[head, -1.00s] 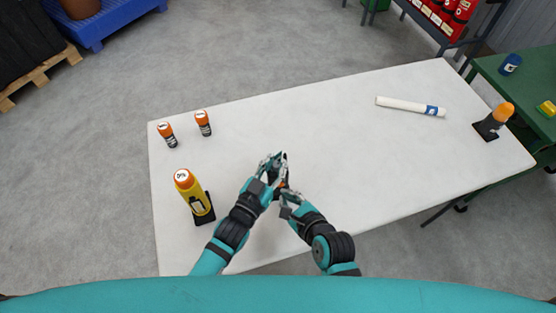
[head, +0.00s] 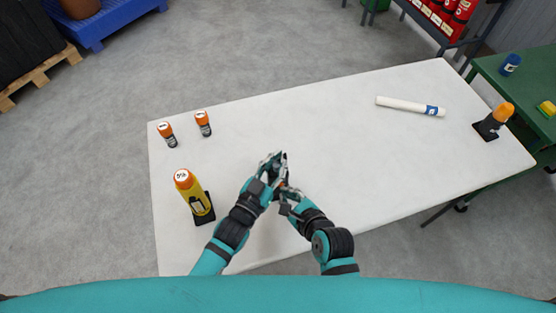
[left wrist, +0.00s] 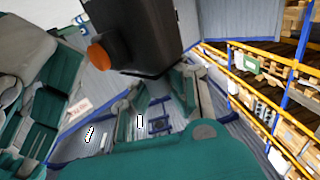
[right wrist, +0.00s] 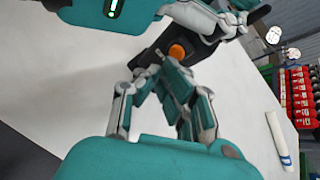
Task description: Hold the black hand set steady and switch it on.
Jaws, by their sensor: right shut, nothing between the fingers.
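The black hand set (left wrist: 150,30) is a dark block with a round orange button (left wrist: 98,56) on its side. It also shows in the right wrist view (right wrist: 150,52), held up over the white table (head: 330,120). My left gripper (head: 274,163) is shut on it, its fingers around the body. My right gripper (right wrist: 160,66) is shut and empty, its fingertips close to the orange button (right wrist: 177,52). I cannot tell whether they touch it. In the head view the hand set is mostly hidden by my grippers.
A yellow canister (head: 194,195) stands in a black holder at the left. Two small orange-capped bottles (head: 167,134) (head: 203,123) stand behind it. A white roll (head: 410,106) and an orange-topped item (head: 502,112) are at the right. The table's middle is clear.

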